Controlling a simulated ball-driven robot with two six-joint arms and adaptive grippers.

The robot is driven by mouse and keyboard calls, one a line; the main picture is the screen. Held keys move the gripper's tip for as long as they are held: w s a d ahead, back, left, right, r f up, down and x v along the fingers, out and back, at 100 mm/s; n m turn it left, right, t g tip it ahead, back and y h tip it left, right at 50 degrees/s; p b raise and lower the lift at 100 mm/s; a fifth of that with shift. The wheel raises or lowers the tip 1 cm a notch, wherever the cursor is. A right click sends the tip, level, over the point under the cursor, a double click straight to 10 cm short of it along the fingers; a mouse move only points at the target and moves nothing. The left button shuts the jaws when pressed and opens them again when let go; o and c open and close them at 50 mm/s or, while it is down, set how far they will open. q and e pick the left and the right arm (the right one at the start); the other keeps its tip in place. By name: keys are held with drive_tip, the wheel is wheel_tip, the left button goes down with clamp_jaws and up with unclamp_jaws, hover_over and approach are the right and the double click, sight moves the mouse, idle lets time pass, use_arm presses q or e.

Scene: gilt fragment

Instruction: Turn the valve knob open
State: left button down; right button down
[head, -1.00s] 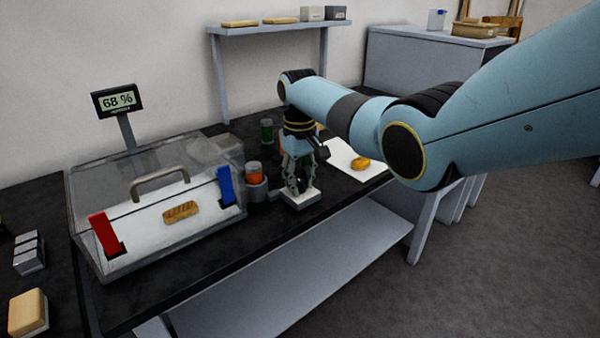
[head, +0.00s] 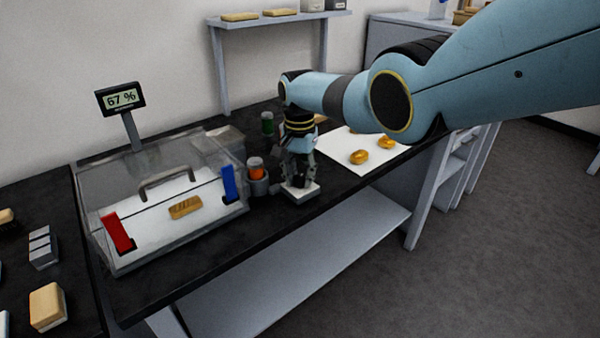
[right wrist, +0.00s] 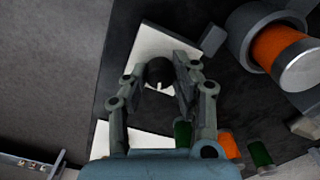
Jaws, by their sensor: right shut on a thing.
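The valve knob (right wrist: 158,70) is a dark round knob with a small white mark, on a white block. In the right wrist view it lies between the fingertips of my right gripper (right wrist: 160,82), which is shut on it. In the head view my right gripper (head: 298,182) points down over the white valve block (head: 301,193) at the bench's front edge, and hides the knob. A display (head: 120,98) behind the clear box (head: 205,150) reads 67 %. My left gripper is not in view.
A white sheet (head: 345,142) with gilt pieces lies to the right.

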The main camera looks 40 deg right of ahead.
sight(299, 176)
drive_tip(key=shift+w+r+m, duration=0.1)
drive_tip(key=shift+m, duration=1.5)
drive_tip(key=c, duration=1)
unclamp_jaws()
drive_tip(key=shift+c, duration=0.2)
wheel_tip(299, 176, up, 12)
